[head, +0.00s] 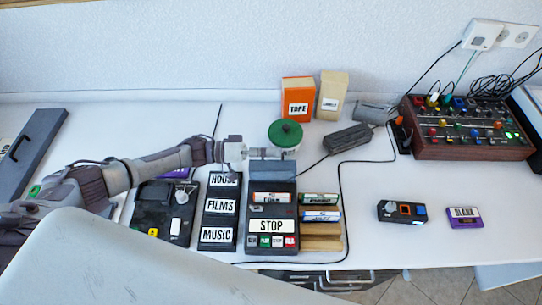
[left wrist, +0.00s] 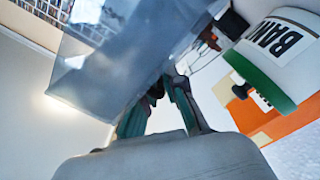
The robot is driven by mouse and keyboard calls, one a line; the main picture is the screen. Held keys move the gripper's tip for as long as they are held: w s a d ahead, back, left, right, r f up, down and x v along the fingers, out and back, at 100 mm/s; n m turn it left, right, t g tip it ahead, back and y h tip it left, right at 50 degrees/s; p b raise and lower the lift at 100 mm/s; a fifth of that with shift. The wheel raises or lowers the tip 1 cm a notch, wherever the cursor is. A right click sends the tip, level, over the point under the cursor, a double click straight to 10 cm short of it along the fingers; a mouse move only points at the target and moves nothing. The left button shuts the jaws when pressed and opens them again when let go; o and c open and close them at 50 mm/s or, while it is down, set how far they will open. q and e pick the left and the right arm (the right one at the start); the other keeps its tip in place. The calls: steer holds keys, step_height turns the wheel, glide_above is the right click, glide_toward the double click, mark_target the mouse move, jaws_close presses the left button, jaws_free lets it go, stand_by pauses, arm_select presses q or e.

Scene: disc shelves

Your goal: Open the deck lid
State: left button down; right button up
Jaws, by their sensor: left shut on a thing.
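The deck (head: 284,242) is a dark box with a STOP label and a row of small buttons, at the middle front of the table. A cartridge with an orange end (head: 270,198) lies in its upper part. The blue-grey lid (head: 272,169) stands raised at the deck's back; it fills the upper left of the left wrist view (left wrist: 115,65). My left gripper (head: 247,152) is at the lid's upper left edge, shut on it. Its teal fingers (left wrist: 163,98) show in the left wrist view, their tips partly hidden by the lid. My right gripper is not in view.
A green-lidded white jar (head: 285,137) stands close behind the lid. Labelled racks (head: 219,207) are left of the deck; cartridges (head: 320,200) are right of it. A black cable (head: 341,190) crosses the table.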

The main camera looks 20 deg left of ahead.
arm_select(q)
steer(key=shift+f+b, duration=0.35)
steer(key=shift+f, duration=0.4)
steer(key=c, duration=1.5)
jaws_free()
steer(key=shift+o, duration=1.1)
steer(key=shift+w+f, duration=0.15)
steer(key=shift+w, duration=0.15)
steer(key=shift+s+d+r, duration=0.15)
steer(key=shift+r, duration=0.05)
